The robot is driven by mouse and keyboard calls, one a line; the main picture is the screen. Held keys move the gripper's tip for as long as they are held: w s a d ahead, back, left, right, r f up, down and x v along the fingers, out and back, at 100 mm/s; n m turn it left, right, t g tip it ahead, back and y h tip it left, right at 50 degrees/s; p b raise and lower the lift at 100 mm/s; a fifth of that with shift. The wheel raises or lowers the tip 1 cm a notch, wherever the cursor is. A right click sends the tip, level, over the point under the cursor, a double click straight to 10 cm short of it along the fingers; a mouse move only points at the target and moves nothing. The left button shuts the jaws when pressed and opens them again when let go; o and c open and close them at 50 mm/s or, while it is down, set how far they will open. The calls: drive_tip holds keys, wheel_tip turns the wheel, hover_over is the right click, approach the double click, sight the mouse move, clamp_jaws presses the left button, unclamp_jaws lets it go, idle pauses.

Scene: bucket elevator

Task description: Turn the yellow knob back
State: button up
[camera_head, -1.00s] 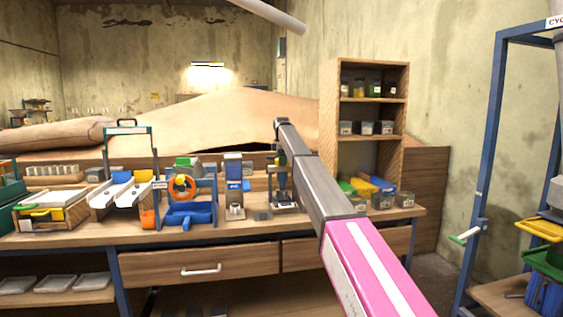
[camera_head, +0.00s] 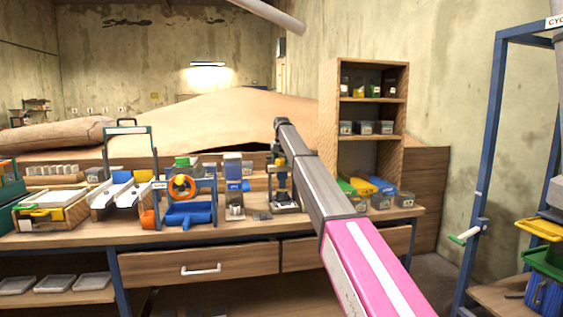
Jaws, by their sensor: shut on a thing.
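My arm reaches over the workbench to a small dark stand (camera_head: 285,203) right of the middle. My gripper (camera_head: 279,165) points down at the top of this stand, below the arm's dark end. It is small and partly hidden by the arm. It is shut on a small yellow part, which I take to be the yellow knob (camera_head: 276,160); the knob is mostly covered, so its turn angle cannot be read.
Left of the stand are a blue-and-white device (camera_head: 234,186), a blue frame with an orange wheel (camera_head: 182,187) and white chutes (camera_head: 124,194). A wooden shelf (camera_head: 328,110) stands behind right. A blue rack (camera_head: 482,185) is at far right.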

sight(281, 159)
drive_tip(key=shift+n, duration=0.4)
drive_tip(key=o, duration=0.9)
wheel_tip(281, 159, up, 11)
drive_tip(key=shift+f, duration=0.1)
idle(0.4)
